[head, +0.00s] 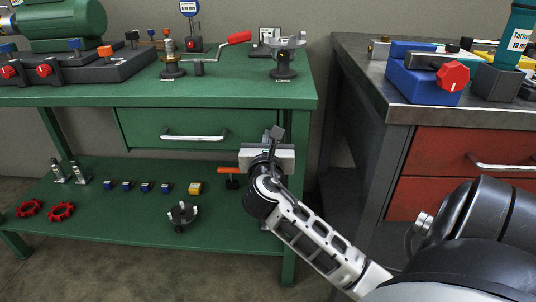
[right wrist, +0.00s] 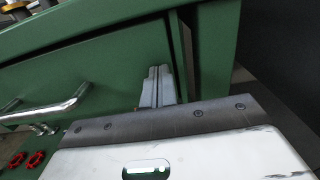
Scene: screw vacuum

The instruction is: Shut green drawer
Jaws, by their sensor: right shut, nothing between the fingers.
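The green drawer (head: 150,128) with its silver bar handle (head: 195,136) sits under the top of the green workbench (head: 60,95). In the right wrist view the drawer front (right wrist: 110,80) fills the middle, with its handle (right wrist: 50,108) at the left. A dark gap shows along the front's right edge; I cannot tell how far the drawer stands out. My right gripper (head: 275,134) is at the front's right end, fingers shut and empty. In the wrist view its fingertips (right wrist: 158,72) are at or very close to the front; contact is unclear. My left gripper is not in view.
The bench top holds a gauge (head: 189,10) and a red-handled valve (head: 235,38). The lower shelf (head: 120,225) holds small parts and red handwheels (head: 60,211). A metal-topped bench with red drawers (head: 440,150) stands at the right, a narrow gap away.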

